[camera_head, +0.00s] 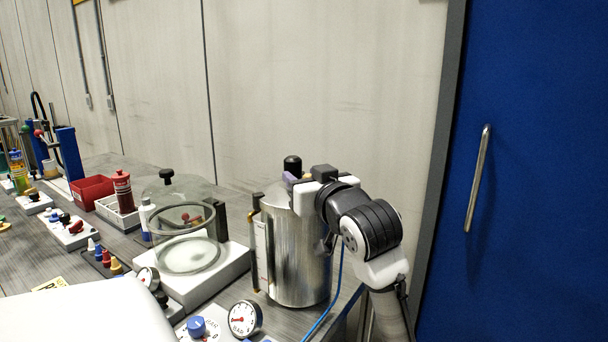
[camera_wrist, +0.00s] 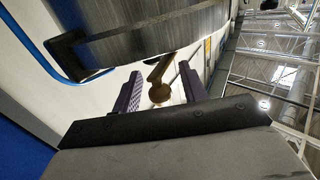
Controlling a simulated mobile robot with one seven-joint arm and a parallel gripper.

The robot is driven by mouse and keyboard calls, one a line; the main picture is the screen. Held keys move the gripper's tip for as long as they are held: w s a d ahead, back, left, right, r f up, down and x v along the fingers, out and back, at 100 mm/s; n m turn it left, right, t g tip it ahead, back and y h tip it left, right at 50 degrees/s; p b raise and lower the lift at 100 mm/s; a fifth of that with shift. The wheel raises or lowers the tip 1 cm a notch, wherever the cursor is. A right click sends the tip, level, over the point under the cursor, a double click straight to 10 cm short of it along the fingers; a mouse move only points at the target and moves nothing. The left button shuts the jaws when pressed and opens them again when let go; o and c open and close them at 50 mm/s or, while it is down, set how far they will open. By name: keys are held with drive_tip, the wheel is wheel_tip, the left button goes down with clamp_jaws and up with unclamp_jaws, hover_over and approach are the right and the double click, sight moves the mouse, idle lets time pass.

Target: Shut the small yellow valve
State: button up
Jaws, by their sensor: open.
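The steel drum (camera_head: 297,255) stands upright at the bench's right end, with a sight gauge (camera_head: 262,255) on its left side. A small yellowish fitting (camera_head: 256,198) shows by the top of that gauge; I cannot tell if it is the valve. In the wrist view, a small brass-yellow round part (camera_wrist: 159,94) with a short arm is seen between my open purple fingers, apart from both. It looks like the small yellow valve.
A glass bell jar (camera_head: 185,215) on a white base stands left of the drum. A pressure gauge (camera_head: 244,318) and a blue knob (camera_head: 196,327) are in front. A blue hose (camera_head: 331,300) runs down the drum's right. A blue door (camera_head: 540,180) is at right.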

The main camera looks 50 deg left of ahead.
drive_tip(key=shift+a, duration=0.2)
drive_tip(key=shift+c, duration=0.3)
clamp_jaws()
drive_tip(key=shift+w+r+n+g+p, duration=0.1)
drive_tip(key=shift+w+n+g+p, duration=0.1)
drive_tip(key=shift+n+g+p, duration=0.4)
drive_tip(key=shift+w+a+n+g+y, duration=0.1)
drive_tip(key=shift+n+g+y, duration=0.25)
drive_tip(key=shift+g, duration=0.75)
drive_tip(key=shift+o, duration=0.3)
unclamp_jaws()
